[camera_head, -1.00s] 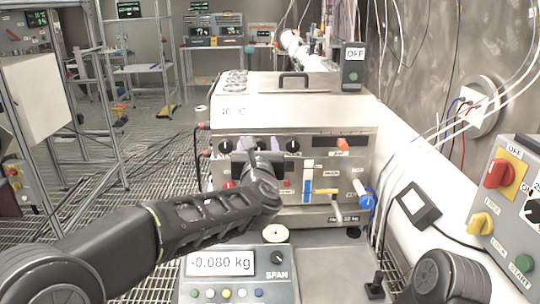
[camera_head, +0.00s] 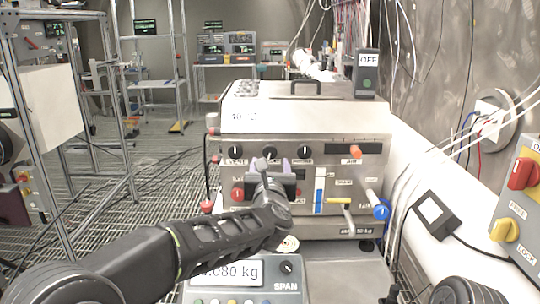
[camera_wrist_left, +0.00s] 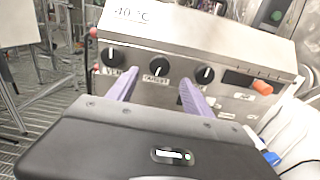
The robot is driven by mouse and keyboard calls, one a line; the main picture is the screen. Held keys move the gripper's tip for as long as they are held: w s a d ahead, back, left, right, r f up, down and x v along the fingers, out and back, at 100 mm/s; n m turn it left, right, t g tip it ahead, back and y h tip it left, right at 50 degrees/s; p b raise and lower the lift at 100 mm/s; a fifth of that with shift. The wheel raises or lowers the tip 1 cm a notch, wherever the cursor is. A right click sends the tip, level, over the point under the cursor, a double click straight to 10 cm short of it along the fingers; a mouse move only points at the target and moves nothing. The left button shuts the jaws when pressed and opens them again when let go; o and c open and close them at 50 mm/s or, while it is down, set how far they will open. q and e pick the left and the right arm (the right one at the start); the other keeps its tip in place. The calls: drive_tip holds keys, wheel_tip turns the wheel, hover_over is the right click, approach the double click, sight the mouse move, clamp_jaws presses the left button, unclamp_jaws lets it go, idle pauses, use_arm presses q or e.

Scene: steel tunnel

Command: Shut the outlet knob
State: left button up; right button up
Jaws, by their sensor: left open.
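Three black knobs with white marks sit in a row on the steel machine's front panel: a left knob (camera_head: 235,152), a middle knob (camera_head: 270,153) and a right knob (camera_head: 304,152). The left label seems to read VENT; I cannot read surely which is the outlet knob. The marks look roughly upright. My left gripper (camera_head: 274,165) is open and empty, its purple fingers pointing at the panel just below the middle knob. In the left wrist view the fingers (camera_wrist_left: 158,86) lie either side of the middle knob (camera_wrist_left: 156,67), seemingly short of it. My right gripper is out of view.
Below the knobs are a red knob (camera_head: 238,194), a blue valve handle (camera_head: 382,212) and a yellow lever (camera_head: 339,200). An orange switch (camera_head: 355,152) sits right. A scale (camera_head: 240,291) stands in front. A control box (camera_head: 520,205) is at far right.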

sight(270, 153)
use_arm(q)
drive_tip(key=w+p, duration=0.2)
drive_tip(key=w, duration=0.3)
drive_tip(key=shift+w+r, duration=0.15)
drive_tip(key=shift+w, duration=0.65)
drive_tip(key=shift+c, duration=0.6)
clamp_jaws()
